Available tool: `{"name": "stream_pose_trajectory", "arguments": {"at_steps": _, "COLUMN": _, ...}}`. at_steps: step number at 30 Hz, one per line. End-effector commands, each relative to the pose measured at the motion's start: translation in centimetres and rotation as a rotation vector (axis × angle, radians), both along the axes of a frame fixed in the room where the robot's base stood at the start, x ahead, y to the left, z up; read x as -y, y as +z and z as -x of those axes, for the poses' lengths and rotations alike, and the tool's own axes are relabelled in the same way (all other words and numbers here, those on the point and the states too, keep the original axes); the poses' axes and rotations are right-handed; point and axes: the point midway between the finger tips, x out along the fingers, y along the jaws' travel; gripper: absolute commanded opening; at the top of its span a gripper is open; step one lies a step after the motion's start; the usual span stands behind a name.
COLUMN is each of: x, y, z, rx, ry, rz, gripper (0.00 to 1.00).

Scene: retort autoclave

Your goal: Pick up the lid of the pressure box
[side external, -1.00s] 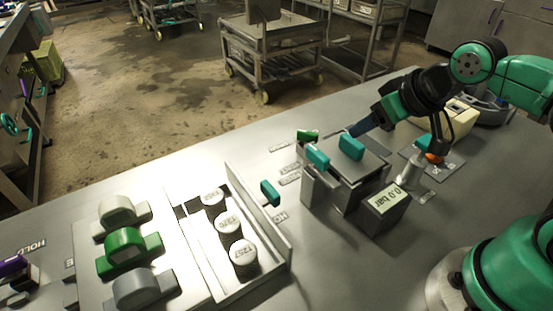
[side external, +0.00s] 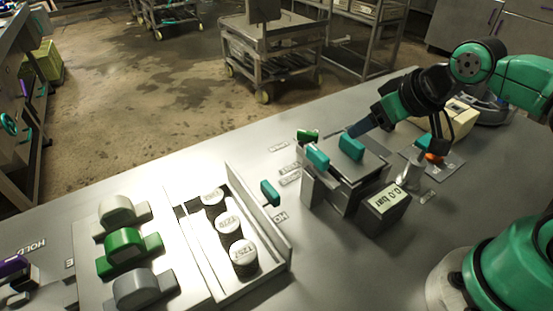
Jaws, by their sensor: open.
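The pressure box (side external: 313,190) stands on the bench right of centre, with a display block (side external: 388,203) reading 0.0 bar on its front right. Its grey lid (side external: 372,168) lies flat on top and carries a teal handle (side external: 351,147). Another teal handle (side external: 318,157) is at the box's left side. My gripper (side external: 348,131) is open and empty, just behind and above the lid handle. Its fingers point down to the left. The fingertips are small and dark here, and I cannot tell whether they touch the handle.
A tray (side external: 287,235) with several labelled round cans stands left of the box, a teal handle (side external: 270,193) at its edge. Farther left is a panel with green (side external: 124,250) and grey clamp-like blocks. A small post with an orange part stands right of the box. Bench behind the tray is clear.

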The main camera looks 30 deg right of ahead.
Motion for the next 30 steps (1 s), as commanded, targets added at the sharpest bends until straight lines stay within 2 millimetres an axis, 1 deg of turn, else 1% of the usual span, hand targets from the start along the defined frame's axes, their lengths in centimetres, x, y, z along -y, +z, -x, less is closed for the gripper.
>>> {"name": "stream_pose_trajectory", "arguments": {"at_steps": 5, "x": 0.0, "y": 0.0, "z": -0.1, "rx": -0.010, "ry": 0.000, "rz": 0.000, "gripper": 0.58}}
{"name": "stream_pose_trajectory", "arguments": {"at_steps": 8, "x": 0.0, "y": 0.3, "z": -0.4, "rx": -0.068, "ry": 0.000, "rz": 0.000, "gripper": 0.58}}
{"name": "stream_pose_trajectory", "arguments": {"at_steps": 15, "x": 0.1, "y": 0.5, "z": -1.8, "rx": -0.373, "ry": -0.001, "rz": 0.001, "gripper": 0.58}}
{"name": "stream_pose_trajectory", "arguments": {"at_steps": 18, "x": 0.1, "y": 0.4, "z": -2.3, "rx": -0.488, "ry": 0.000, "rz": 0.000, "gripper": 0.58}}
{"name": "stream_pose_trajectory", "arguments": {"at_steps": 21, "x": 0.1, "y": 0.2, "z": -2.7, "rx": -0.568, "ry": 0.000, "rz": 0.000, "gripper": 0.58}}
{"name": "stream_pose_trajectory", "arguments": {"at_steps": 26, "x": 0.1, "y": -0.2, "z": -2.9, "rx": -0.622, "ry": 0.000, "rz": 0.000, "gripper": 0.58}}
{"name": "stream_pose_trajectory", "arguments": {"at_steps": 30, "x": 0.1, "y": -1.5, "z": -2.9, "rx": -0.623, "ry": 0.000, "rz": 0.000, "gripper": 0.58}}
